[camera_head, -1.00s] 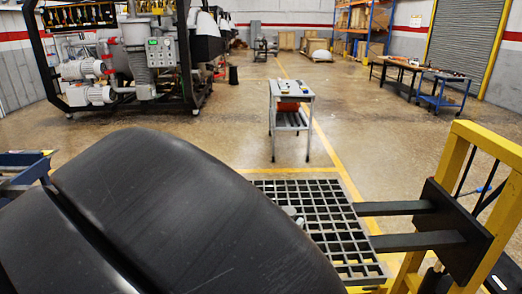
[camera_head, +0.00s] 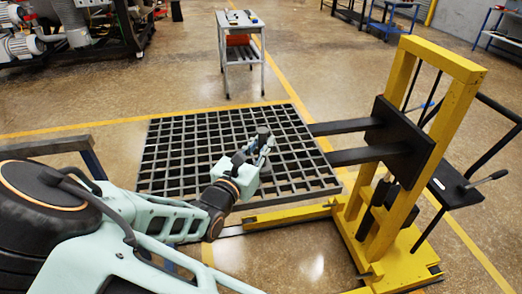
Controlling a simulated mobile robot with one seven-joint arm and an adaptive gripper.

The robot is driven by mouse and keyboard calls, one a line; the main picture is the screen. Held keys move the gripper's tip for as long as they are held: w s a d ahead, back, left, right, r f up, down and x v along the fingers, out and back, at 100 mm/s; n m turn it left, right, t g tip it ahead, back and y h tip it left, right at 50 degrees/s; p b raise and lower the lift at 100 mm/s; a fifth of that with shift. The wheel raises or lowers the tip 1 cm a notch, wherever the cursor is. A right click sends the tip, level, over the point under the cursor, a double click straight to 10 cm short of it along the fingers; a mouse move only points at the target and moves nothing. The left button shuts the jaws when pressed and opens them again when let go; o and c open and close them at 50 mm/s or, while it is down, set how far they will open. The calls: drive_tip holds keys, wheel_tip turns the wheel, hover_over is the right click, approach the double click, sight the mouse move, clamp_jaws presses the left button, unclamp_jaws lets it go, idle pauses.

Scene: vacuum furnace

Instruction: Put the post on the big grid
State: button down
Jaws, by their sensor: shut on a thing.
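The big grid (camera_head: 305,192) is a dark rectangular lattice lying level beside the yellow forklift, in the middle of the head view. My arm reaches in from the lower left to my gripper (camera_head: 262,148), which appears over the grid's right half. My gripper is shut on the post (camera_head: 263,131), a small grey cylinder held about upright. The fingers and wrist hide part of the post. I cannot tell whether its lower end touches the grid.
A yellow forklift (camera_head: 381,150) stands to the right, its two dark forks reaching the grid's right edge. A small grey trolley (camera_head: 240,54) stands beyond the grid. A dark rail (camera_head: 45,146) is at left. Open floor lies behind the grid.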

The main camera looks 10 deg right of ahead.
drive_tip(key=shift+w+d+f, duration=0.1)
drive_tip(key=shift+w+f, duration=0.05)
drive_tip(key=shift+f, duration=1.5)
drive_tip(key=shift+f, duration=0.1)
drive_tip(key=c, duration=2.3)
unclamp_jaws()
drive_tip(key=shift+f+b, duration=0.15)
drive_tip(key=shift+b, duration=0.15)
drive_tip(key=o, duration=0.5)
drive_tip(key=shift+c, duration=0.2)
drive_tip(key=shift+r, duration=0.3)
drive_tip(key=v, duration=1.2)
drive_tip(key=shift+f, duration=0.1)
